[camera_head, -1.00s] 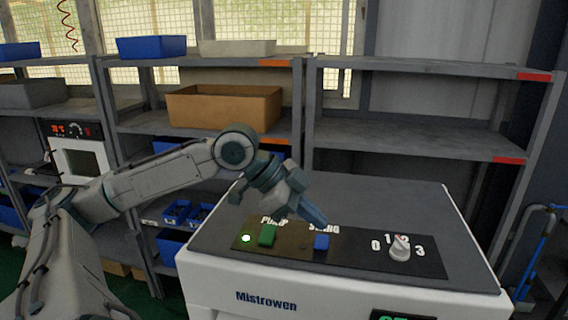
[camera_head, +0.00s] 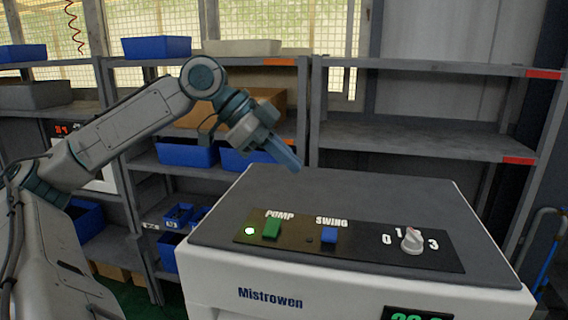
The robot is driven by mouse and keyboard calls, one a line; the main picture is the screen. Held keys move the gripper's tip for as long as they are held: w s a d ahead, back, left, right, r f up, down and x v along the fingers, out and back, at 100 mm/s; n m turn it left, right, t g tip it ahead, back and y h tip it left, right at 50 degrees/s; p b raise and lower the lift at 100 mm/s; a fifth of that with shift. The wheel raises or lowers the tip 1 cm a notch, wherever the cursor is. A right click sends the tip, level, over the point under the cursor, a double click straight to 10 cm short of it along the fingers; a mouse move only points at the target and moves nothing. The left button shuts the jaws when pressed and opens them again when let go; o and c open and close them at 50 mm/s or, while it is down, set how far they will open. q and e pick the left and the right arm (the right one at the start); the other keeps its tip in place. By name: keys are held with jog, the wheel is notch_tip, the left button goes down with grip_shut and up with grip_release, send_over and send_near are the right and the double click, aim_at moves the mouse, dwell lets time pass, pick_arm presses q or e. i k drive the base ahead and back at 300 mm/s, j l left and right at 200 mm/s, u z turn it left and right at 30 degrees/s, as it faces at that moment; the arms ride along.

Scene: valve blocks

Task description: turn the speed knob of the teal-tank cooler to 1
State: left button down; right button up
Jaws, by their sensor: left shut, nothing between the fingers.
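A white cooler marked Mistrowen (camera_head: 270,298) with a dark grey top stands in front of me. Its speed knob (camera_head: 411,241), pale with a red mark, sits at the right of the black panel (camera_head: 370,259). The digits 0, 1 and 3 show around it; 2 is mostly covered by the knob. The red mark points up, about toward 2. No teal tank shows. My left gripper (camera_head: 296,165) is shut and empty, raised over the cooler's back edge, well up and left of the knob, touching nothing. My right gripper is not in view.
A green-digit display (camera_head: 415,314) is cut off below. Shelves (camera_head: 420,136) with bins stand behind. The space above the knob is clear.

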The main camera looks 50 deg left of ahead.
aim_at(413, 243)
jog(key=k+j, duration=0.2)
jog(key=j, duration=0.2)
jog(key=k+j, duration=0.45)
jog(key=j, duration=0.3)
